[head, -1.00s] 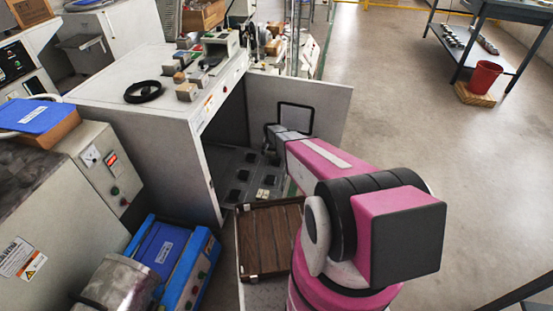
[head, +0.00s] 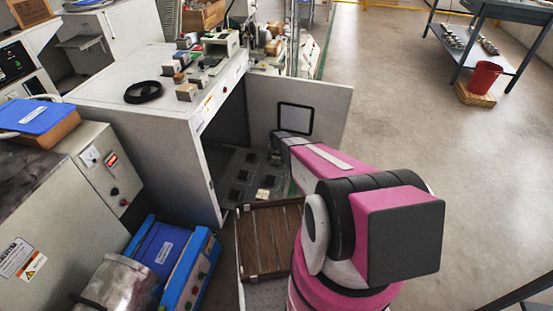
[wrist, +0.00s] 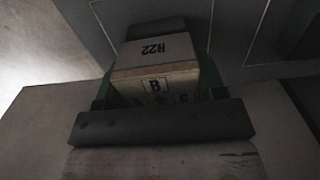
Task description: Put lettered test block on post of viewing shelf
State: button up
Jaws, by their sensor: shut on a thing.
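The lettered test block (wrist: 158,52) is pale, with "R22" and other black marks upside down in the wrist view. My gripper (wrist: 158,82) is shut on it, with greenish fingers at its two sides. In the head view the end of my arm is by the open cabinet, in front of the door, and the held block cannot be made out. The grey viewing shelf (head: 228,190) lies low in the cabinet opening and carries several dark square pieces. A small pale block (head: 263,194) lies near its front edge. Which piece is the post I cannot tell.
A brown slatted tray (head: 268,240) is in front of the shelf. The cabinet top (head: 120,70) holds a black ring (head: 143,92) and small blocks.

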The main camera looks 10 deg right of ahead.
jog(key=shift+f, duration=0.1)
jog(key=o, duration=1.2)
jog(key=shift+o, duration=0.2)
notch_tip(320, 180, up, 12)
jog(key=shift+f, duration=0.1)
jog(key=s+r+n, duration=0.2)
jog(key=s+r, duration=1.2)
jog(key=s, duration=0.4)
jog(key=s+r+n, duration=0.2)
jog(key=s+r, duration=1.3)
jog(key=s, duration=0.3)
jog(key=shift+s+r+n, duration=0.15)
jog(key=shift+r+n, duration=0.15)
